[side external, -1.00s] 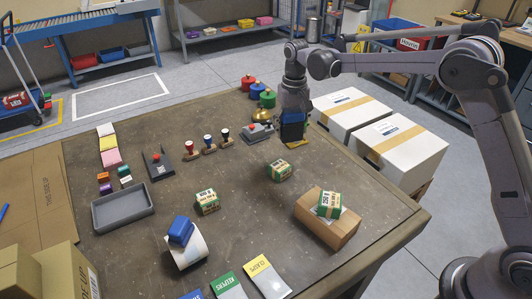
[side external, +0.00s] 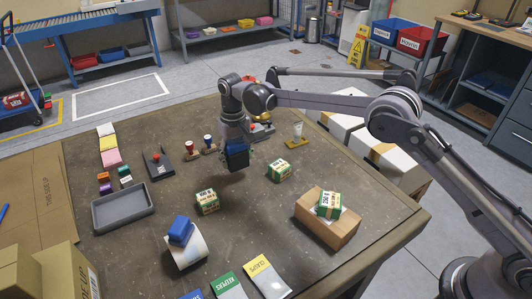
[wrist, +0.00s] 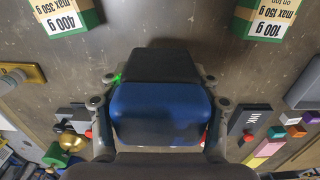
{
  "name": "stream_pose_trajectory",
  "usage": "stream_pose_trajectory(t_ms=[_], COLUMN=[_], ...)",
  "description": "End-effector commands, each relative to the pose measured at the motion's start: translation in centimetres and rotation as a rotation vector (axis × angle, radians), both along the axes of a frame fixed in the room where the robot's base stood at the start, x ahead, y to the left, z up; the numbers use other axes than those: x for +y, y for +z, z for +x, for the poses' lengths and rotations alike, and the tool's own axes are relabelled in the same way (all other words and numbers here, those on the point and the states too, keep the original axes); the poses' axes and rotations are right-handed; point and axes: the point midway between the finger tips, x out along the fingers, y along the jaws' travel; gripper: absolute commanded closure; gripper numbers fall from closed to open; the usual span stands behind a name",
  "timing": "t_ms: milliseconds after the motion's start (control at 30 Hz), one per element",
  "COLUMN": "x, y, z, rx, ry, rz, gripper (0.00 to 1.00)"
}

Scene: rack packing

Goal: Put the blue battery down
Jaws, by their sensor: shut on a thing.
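The blue battery (side external: 237,158) has a blue body and a black end. My gripper (side external: 234,146) is shut on it and holds it above the brown table (side external: 250,225), between the stamps and the green-and-white boxes. In the wrist view, the battery (wrist: 158,112) fills the middle, with the fingers of my gripper (wrist: 155,105) on its left and right sides. Its black end points toward the top of that picture. My gripper hides part of the battery in the side view.
Green-and-white boxes (side external: 207,201) and (side external: 279,170) stand nearby, and another (side external: 329,204) sits on a cardboard box (side external: 327,228). A grey tray (side external: 122,208) lies at left. A blue object rests on a white roll (side external: 187,250). A yellow stand (side external: 297,142) is behind.

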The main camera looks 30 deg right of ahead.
Motion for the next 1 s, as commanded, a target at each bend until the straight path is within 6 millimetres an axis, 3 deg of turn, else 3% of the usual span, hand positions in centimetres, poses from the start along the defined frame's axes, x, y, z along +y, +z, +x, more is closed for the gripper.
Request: stream_pose_trajectory(t_ms=[233, 500, 833, 867, 933, 1000], x=[0.6, 0.5, 0.5, 0.5, 0.5, 0.5], y=[-1.1, -4.2, -4.5, -4.6, -4.6, -4.6], z=[0.1, 0.1, 0.1, 0.1, 0.1, 0.1], rx=[0.0, 0.0, 0.0, 0.0, 0.0, 0.0], ry=[-0.002, -0.002, -0.001, -0.001, -0.001, -0.001], rz=[0.0, 0.0, 0.0, 0.0, 0.0, 0.0], gripper=[0.98, 0.98, 0.98, 0.32, 0.13, 0.13])
